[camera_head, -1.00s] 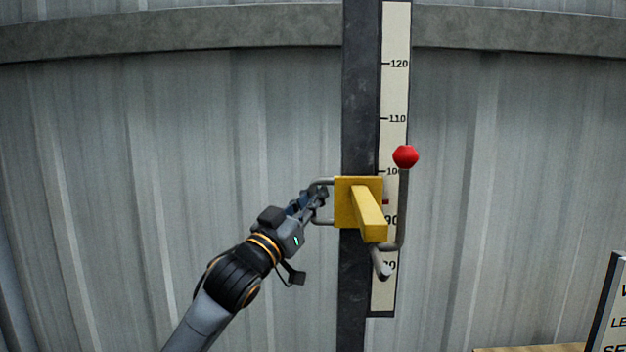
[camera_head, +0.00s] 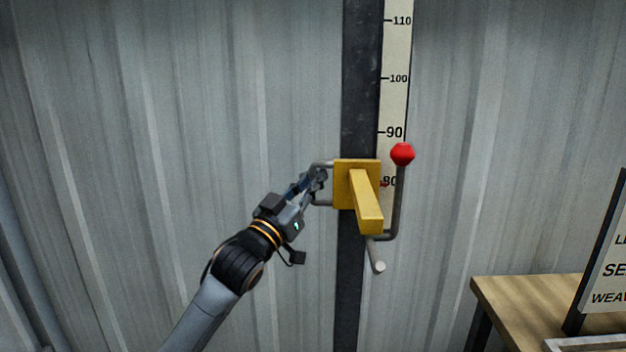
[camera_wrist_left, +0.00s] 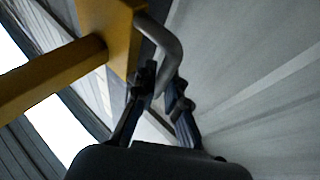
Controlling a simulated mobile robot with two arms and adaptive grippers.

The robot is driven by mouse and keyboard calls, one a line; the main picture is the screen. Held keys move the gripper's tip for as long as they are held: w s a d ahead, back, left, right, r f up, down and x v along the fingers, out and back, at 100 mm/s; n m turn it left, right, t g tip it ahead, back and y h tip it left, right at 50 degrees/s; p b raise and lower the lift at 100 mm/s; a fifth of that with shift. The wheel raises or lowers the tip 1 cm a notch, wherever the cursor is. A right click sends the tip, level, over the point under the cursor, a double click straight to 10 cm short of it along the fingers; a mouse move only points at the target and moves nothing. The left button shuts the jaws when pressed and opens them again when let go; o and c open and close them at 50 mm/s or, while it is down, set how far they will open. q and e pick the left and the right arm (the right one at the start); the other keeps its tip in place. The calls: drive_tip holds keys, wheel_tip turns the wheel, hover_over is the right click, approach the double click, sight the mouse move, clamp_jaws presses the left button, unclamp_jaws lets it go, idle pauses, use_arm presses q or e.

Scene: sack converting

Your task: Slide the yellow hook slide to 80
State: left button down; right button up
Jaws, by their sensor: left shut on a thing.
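The yellow hook slide (camera_head: 344,185) sits on a dark vertical rail (camera_head: 359,80) with a pale number scale (camera_head: 395,100) beside it. Its small red pointer (camera_head: 384,184) is at about the 80 mark, partly beside the lever. A bent grey lever with a red knob (camera_head: 402,154) stands upright on its right side. My left gripper (camera_head: 318,180) is shut on the grey handle on the slide's left side. The left wrist view shows the fingers (camera_wrist_left: 158,92) around the grey handle (camera_wrist_left: 163,45) next to the yellow slide (camera_wrist_left: 120,35). My right gripper is not in view.
A wooden table (camera_head: 525,300) stands at the lower right with a sign (camera_head: 612,265) on it. A corrugated grey wall (camera_head: 200,100) is behind the rail. The space left of the rail is clear except for my arm.

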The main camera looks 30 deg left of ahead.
use_arm(q)
drive_tip(key=shift+d+f, duration=0.1)
drive_tip(key=shift+f, duration=0.3)
drive_tip(key=c, duration=1.7)
unclamp_jaws()
drive_tip(key=shift+o, duration=0.2)
drive_tip(key=shift+r, duration=0.1)
drive_tip(key=v, duration=1.2)
